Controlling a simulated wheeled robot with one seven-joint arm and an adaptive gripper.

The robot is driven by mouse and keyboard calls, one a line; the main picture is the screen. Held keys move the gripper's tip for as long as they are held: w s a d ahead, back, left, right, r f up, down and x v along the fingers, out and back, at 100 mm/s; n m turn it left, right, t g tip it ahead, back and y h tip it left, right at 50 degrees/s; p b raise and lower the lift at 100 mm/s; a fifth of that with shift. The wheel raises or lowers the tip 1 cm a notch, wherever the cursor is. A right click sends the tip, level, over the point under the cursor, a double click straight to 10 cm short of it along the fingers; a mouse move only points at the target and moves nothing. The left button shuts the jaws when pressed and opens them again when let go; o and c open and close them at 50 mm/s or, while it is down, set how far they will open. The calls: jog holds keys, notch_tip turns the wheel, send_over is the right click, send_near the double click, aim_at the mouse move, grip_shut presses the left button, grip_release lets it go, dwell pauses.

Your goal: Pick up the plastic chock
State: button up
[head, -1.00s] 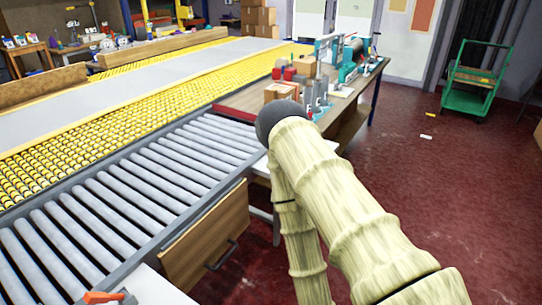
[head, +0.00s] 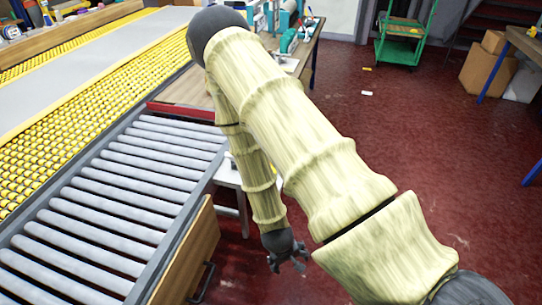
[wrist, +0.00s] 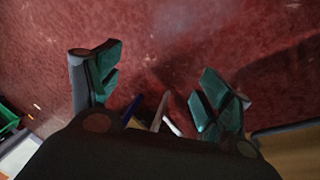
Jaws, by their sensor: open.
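I cannot tell for sure which thing is the plastic chock. Two small pieces lie apart on the red floor in the head view: a yellow one (head: 367,69) and a white one (head: 367,93). Either is too small to identify. My gripper (head: 290,264) hangs over the floor, right of the roller conveyor, well nearer than both pieces. In the wrist view my gripper (wrist: 158,80) has its dark green fingers spread wide, with bare floor between the tips and nothing held.
The roller conveyor (head: 125,184) and a wooden drawer front (head: 192,262) stand left of my gripper. A cluttered workbench (head: 183,92) lies beyond, partly behind my arm. A green cart (head: 402,40) and cardboard boxes (head: 490,75) stand far back. The right-hand floor is mostly clear.

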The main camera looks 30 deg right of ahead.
jog(key=w+d+r+m+t+p, duration=0.1)
jog(key=w+d+r+m, duration=0.3)
jog(key=w+r, duration=0.9)
jog(key=w+d+r+m+t+p, duration=0.1)
jog(key=w+d+r+m+p, duration=0.3)
jog(key=w+r, duration=0.85)
jog(key=shift+n, duration=0.4)
jog(key=b+x, duration=0.1)
jog(key=x, duration=0.1)
jog(key=b+x, duration=0.2)
jog(key=x, duration=0.1)
jog(key=shift+w+d+f, duration=0.1)
jog(key=shift+w+d, duration=0.05)
jog(key=shift+d, duration=0.3)
jog(key=shift+w+p+x, duration=0.1)
jog(key=shift+p+x, duration=0.1)
jog(key=shift+x, duration=1.2)
jog(key=shift+w+p+x, duration=0.15)
jog(key=shift+x, duration=1.2)
jog(key=c, duration=1.2)
